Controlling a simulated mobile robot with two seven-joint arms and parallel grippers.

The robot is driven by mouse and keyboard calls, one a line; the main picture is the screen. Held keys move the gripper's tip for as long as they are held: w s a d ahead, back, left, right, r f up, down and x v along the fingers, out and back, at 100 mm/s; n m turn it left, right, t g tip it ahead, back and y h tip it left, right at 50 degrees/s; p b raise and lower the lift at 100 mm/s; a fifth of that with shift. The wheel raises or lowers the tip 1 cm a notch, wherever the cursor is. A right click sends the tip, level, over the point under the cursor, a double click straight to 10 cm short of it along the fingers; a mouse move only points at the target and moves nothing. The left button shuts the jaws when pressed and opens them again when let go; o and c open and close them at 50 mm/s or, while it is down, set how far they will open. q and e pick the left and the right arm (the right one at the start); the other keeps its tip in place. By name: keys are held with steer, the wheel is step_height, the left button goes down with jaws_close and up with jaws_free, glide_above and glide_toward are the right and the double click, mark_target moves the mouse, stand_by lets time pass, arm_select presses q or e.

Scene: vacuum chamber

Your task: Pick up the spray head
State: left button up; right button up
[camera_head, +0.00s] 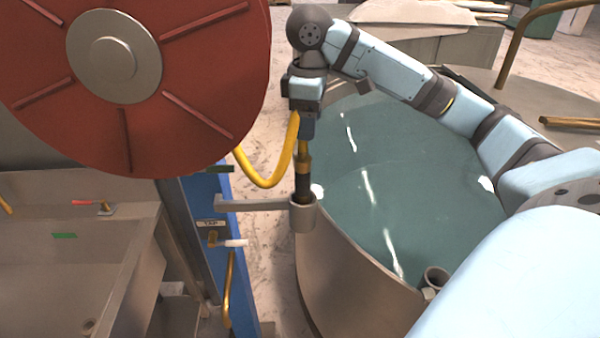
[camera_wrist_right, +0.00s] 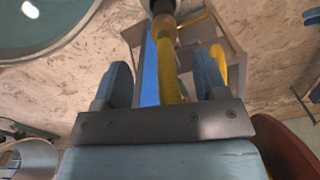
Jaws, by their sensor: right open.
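The spray head (camera_head: 303,186), black with a brass collar, stands upright in a grey cup holder (camera_head: 303,218) at the end of a bracket. A yellow hose (camera_head: 268,178) runs from its top. In the right wrist view the spray head (camera_wrist_right: 162,8) shows at the top edge, beyond the fingertips. My right gripper (camera_head: 306,136) points down just above the spray head. Its open fingers (camera_wrist_right: 162,80) stand either side of the yellow hose (camera_wrist_right: 170,75). My left gripper is not in view.
A large red hose reel (camera_head: 200,85) stands close at the left on a blue post (camera_head: 208,200). A round tank (camera_head: 355,270) with greenish liquid (camera_head: 410,180) lies to the right. A sink (camera_head: 60,265) is at lower left. Bare floor (camera_head: 265,235) shows between post and tank.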

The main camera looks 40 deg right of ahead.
mark_target(304, 164)
step_height(304, 164, down, 5)
steer(key=shift+f+b, duration=0.2)
steer(key=shift+b, duration=0.2)
steer(key=f, duration=0.2)
steer(key=a+f, duration=0.1)
steer(key=f, duration=0.1)
steer(key=shift+w+p, duration=0.2)
steer(key=shift+p, duration=0.2)
steer(key=shift+d+f, duration=0.1)
steer(key=shift+f, duration=0.55)
jaws_close()
